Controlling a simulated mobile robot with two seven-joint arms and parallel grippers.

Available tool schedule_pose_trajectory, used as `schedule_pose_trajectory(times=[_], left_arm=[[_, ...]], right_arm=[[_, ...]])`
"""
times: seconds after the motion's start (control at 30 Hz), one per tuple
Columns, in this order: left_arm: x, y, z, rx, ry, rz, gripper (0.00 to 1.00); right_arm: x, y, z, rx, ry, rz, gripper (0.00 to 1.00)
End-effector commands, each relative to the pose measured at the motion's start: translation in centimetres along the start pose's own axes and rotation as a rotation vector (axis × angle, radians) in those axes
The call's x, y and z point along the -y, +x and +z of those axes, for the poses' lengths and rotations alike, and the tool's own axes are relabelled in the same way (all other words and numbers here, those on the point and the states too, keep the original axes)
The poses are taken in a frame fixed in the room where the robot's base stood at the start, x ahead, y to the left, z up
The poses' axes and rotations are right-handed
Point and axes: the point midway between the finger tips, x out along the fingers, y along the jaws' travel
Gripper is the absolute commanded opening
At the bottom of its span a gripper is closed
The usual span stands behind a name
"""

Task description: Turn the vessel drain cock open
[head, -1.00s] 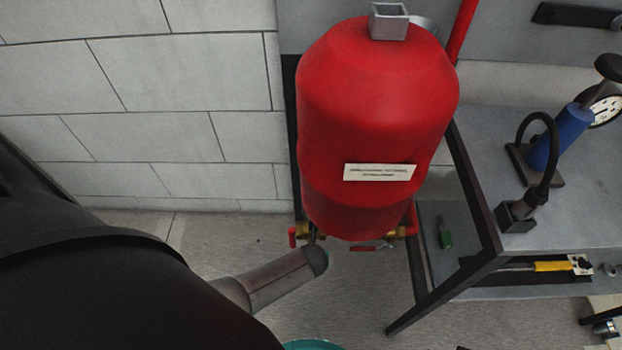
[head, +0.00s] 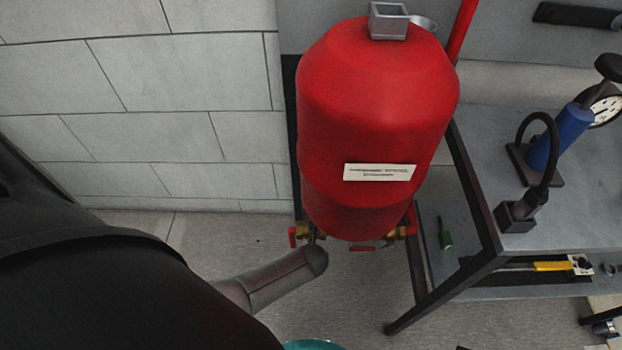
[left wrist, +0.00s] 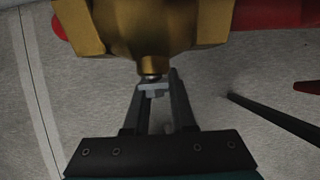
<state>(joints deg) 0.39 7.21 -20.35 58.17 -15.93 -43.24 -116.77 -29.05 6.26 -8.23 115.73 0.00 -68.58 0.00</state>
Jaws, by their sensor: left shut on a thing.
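The red vessel (head: 375,110) stands upright in the head view, with brass fittings (head: 303,231) under its bottom edge. In the left wrist view a large brass valve body (left wrist: 150,25) fills the top. A short brass neck below it ends in a small grey metal piece, which I take for the drain cock (left wrist: 153,91). My left gripper (left wrist: 157,88) has its two dark fingers on either side of this piece and is shut on it. In the head view these fingers are hidden, and only my grey wrist shows below the vessel. My right gripper is not in view.
Red levers (head: 292,237) (head: 362,248) sit by the fittings. A grey bench (head: 570,205) with a blue hand pump (head: 557,137) stands at the right, its dark frame close to the vessel. A block wall (head: 180,110) is behind. A teal rim (head: 312,344) shows at the bottom.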

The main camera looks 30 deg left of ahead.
Motion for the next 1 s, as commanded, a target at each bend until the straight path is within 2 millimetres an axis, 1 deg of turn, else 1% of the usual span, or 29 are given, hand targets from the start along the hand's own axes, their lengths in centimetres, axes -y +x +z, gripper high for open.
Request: schedule_pose_trajectory(times=[0.67,0.8,1.0], left_arm=[[0.0,-0.1,-0.1,-0.003,0.009,0.016,0.0],[-0.4,-0.1,-0.1,-0.006,0.035,0.077,0.0],[-1.2,-0.1,-0.1,-0.004,0.078,0.184,0.0]], right_arm=[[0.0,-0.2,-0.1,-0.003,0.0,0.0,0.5],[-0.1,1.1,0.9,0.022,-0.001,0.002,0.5],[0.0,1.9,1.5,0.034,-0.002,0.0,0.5]])
